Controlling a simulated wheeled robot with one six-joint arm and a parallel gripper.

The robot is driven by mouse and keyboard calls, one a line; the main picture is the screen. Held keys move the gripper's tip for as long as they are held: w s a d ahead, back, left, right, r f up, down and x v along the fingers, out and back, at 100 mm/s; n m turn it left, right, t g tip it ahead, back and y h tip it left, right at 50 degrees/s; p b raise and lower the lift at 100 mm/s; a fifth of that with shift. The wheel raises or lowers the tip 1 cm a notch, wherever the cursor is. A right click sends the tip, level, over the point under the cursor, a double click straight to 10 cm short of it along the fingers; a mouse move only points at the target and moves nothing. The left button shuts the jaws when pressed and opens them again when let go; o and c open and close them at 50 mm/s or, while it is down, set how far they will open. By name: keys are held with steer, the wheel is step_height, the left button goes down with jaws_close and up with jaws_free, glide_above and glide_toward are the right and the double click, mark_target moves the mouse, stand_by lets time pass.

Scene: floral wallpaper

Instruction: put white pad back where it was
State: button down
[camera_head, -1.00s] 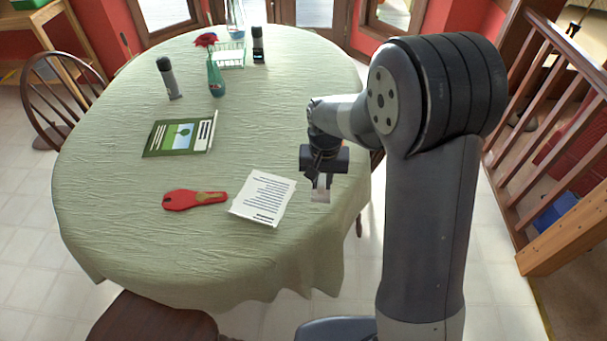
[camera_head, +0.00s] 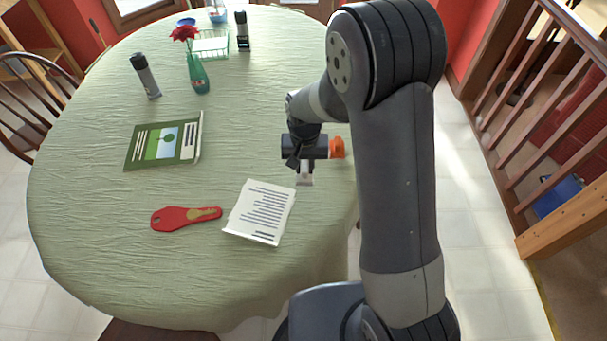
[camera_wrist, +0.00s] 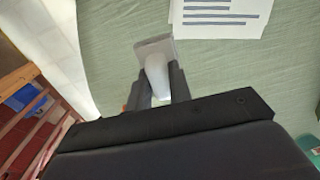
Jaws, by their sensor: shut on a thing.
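My gripper (camera_head: 305,172) is above the right side of the table, right of the printed sheet. It is shut on a small whitish piece (camera_wrist: 155,55) with a broad flat end and a rounded neck, which seems to be the white pad. The pad also shows below the gripper in the head view (camera_head: 305,180). In the wrist view the fingers (camera_wrist: 160,85) close on its neck, and its flat end points towards the cloth. I cannot tell whether it touches the cloth.
The white printed sheet (camera_head: 260,212) lies left of the gripper. A red paddle-shaped thing (camera_head: 175,218), a green book (camera_head: 163,145), a dark canister (camera_head: 145,76), a flower vase (camera_head: 198,75) and a wire rack (camera_head: 210,44) are on the table (camera_head: 100,225). Bare cloth lies in front.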

mark_target(304, 176)
step_height(304, 176, down, 5)
steer(key=shift+f+p, duration=0.1)
steer(key=shift+p, duration=0.2)
steer(key=shift+f+b, duration=0.4)
steer(key=shift+b, duration=0.1)
steer(key=c, duration=1.3)
jaws_free()
steer(key=shift+r, duration=0.15)
steer(key=shift+r+p, duration=0.4)
steer(key=shift+p, duration=0.2)
step_height(304, 176, up, 12)
steer(key=shift+f+b, duration=0.1)
steer(key=shift+b, duration=0.45)
